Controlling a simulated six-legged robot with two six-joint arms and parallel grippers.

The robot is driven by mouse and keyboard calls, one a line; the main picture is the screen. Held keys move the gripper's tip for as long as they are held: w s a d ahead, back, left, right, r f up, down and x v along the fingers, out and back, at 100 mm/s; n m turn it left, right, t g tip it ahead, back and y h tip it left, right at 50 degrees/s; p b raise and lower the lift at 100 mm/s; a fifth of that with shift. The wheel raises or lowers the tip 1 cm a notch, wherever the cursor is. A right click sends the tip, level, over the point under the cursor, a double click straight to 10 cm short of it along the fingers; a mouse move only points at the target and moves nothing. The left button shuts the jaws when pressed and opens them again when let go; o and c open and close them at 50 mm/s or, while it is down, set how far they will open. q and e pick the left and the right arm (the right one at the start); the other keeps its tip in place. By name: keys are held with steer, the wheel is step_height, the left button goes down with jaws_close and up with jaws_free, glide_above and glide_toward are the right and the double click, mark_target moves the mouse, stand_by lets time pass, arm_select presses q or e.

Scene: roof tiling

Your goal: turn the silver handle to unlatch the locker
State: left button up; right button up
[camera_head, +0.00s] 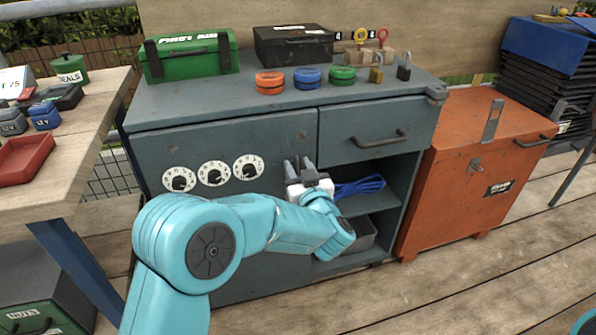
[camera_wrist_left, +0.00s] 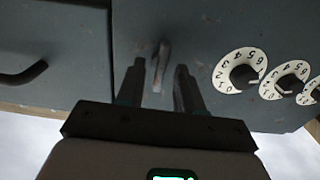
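The locker is a grey-blue cabinet with a closed door (camera_head: 240,135) on its left side. The silver handle (camera_wrist_left: 158,72) shows in the left wrist view, near the door's edge, as a small upright lever. My left gripper (camera_head: 298,165) is at the right part of the door, pointing at it. It also shows in the left wrist view (camera_wrist_left: 159,65), open, with one finger on each side of the handle and visible gaps. The handle is mostly hidden by the gripper in the head view. Three white number dials (camera_head: 213,173) sit left of the gripper. My right gripper is out of view.
A drawer (camera_head: 375,132) with a bar handle and open shelves with a blue cable (camera_head: 360,187) are right of the door. A green box (camera_head: 190,57), black case (camera_head: 293,45) and coloured discs stand on top. An orange chest (camera_head: 470,170) stands right.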

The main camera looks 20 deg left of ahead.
arm_select(q)
steer(key=shift+w+a, duration=0.15)
jaws_close()
